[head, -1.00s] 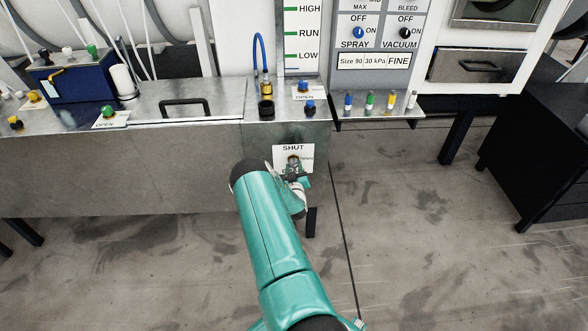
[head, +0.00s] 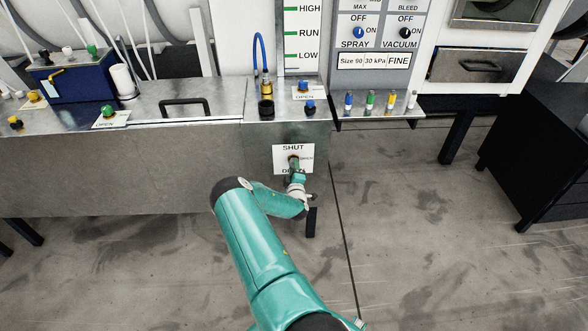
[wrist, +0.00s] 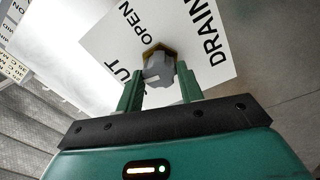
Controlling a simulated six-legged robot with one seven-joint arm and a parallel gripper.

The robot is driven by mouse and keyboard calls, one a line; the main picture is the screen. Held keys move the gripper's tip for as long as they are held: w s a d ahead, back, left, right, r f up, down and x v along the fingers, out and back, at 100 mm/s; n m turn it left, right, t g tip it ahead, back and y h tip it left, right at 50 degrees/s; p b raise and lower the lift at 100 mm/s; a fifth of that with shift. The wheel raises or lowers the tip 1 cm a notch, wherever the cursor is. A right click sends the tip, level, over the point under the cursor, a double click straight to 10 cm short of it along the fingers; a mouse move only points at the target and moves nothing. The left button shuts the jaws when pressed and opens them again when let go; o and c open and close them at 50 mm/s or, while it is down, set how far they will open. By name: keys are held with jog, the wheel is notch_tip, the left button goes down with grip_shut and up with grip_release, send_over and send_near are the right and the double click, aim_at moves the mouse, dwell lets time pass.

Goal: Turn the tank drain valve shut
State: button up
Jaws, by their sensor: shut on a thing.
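The drain valve's white label (head: 281,152) is on the front of the steel tank, with SHUT at its top, OPEN at its right and DRAIN at its bottom. My gripper (head: 295,170) is in front of the label and covers part of DRAIN. In the wrist view, the valve's grey knob (wrist: 157,68) with a brass-coloured part behind it sits between the two green fingers of my gripper (wrist: 158,82), which are shut on it. The label shows turned in that view. The handle's pointing direction is hard to tell.
The steel tank (head: 120,165) has more valves along its top, among them a green knob (head: 107,111) and a blue knob (head: 310,106). A shelf with several coloured pegs (head: 370,99) is to the right. The floor in front is clear.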

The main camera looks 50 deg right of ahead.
jog(key=shift+n, duration=1)
jog(key=o, duration=1)
jog(key=v, duration=1.4)
jog(key=shift+d, duration=0.1)
